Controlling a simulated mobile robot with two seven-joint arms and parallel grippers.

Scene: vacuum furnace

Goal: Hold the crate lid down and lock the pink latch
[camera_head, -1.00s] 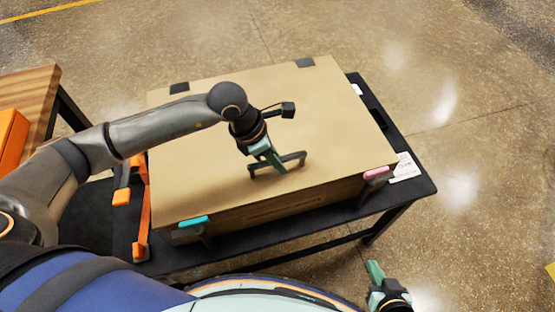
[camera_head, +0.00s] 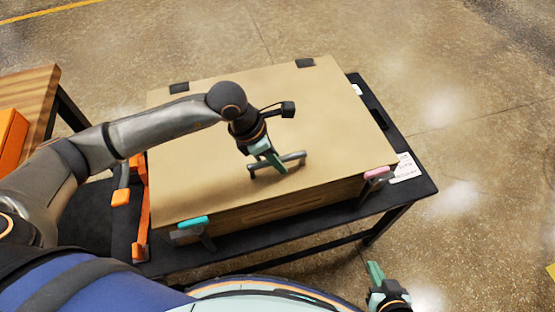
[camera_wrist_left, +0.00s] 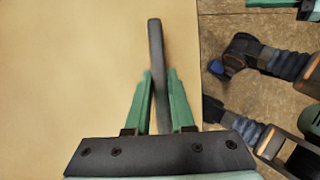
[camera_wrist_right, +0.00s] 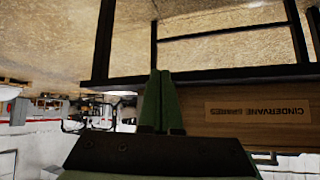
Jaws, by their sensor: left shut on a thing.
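The tan crate (camera_head: 290,207) sits on a black table with its flat lid (camera_head: 200,130) lying down on it. A grey handle (camera_head: 295,157) stands on the lid, and my left gripper (camera_head: 270,160) is shut on it. The left wrist view shows the handle (camera_wrist_left: 155,45) between the green fingers (camera_wrist_left: 156,95). The pink latch (camera_head: 377,173) is at the front right corner of the crate. A teal latch (camera_head: 193,222) is at the front left. My right gripper (camera_head: 375,270) is shut, empty and apart from the crate, in front of it and below the pink latch.
The black table (camera_head: 415,188) extends past the crate on the right, where white labels lie. Orange brackets (camera_head: 143,215) stand left of the crate. A wooden table (camera_head: 30,90) with an orange box is at far left. Floor right of the table is clear.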

